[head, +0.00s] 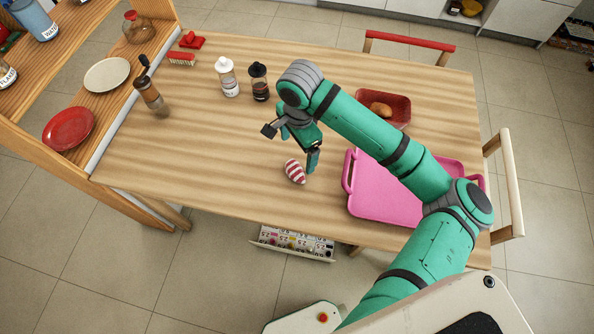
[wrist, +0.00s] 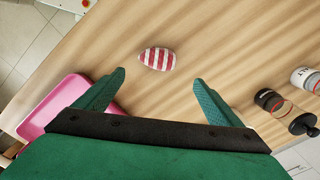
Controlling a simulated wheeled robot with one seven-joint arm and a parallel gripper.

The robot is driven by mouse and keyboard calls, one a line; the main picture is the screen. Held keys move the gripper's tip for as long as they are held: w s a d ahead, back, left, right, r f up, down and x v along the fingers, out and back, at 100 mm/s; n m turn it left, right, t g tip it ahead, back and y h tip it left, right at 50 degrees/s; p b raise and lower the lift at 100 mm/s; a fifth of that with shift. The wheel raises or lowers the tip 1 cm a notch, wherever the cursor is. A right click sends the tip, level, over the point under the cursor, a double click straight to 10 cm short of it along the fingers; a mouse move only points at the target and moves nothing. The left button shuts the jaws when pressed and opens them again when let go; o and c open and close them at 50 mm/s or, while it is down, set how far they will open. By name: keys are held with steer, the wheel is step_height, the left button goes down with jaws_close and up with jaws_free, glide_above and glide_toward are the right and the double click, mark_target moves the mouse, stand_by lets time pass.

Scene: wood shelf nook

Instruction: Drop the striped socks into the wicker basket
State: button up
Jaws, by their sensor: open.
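The striped socks (head: 294,171) are a small red-and-white striped bundle lying on the wooden table, near its front edge. They also show in the wrist view (wrist: 157,59), just beyond the fingertips and between their lines. My gripper (head: 302,150) is open and empty, above and close to the socks; in the wrist view its two fingers (wrist: 159,77) are spread wide. A red basket-like container (head: 397,102) with a brown item in it stands at the back right of the table, partly behind my arm. I cannot tell whether it is wicker; no other basket is clearly visible.
A pink tray (head: 382,205) lies right of the socks, partly under my arm. A white bottle (head: 227,77), a dark bottle (head: 259,82) and a pepper mill (head: 150,92) stand farther back and left. The table left of the socks is clear.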

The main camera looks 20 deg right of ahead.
steer(key=shift+s+a+f, duration=0.1)
steer(key=shift+s+a, duration=0.05)
steer(key=shift+s, duration=0.05)
glide_above(295, 168)
steer(key=f, duration=0.4)
steer(key=shift+d+f, duration=0.3)
steer(key=shift+f, duration=0.1)
steer(key=shift+a+f, duration=0.15)
steer(key=shift+f, duration=1.15)
steer(key=shift+a+f, duration=0.1)
steer(key=shift+f, duration=1.2)
steer(key=shift+c, duration=0.4)
steer(key=c, duration=1.2)
steer(key=shift+o, duration=0.2)
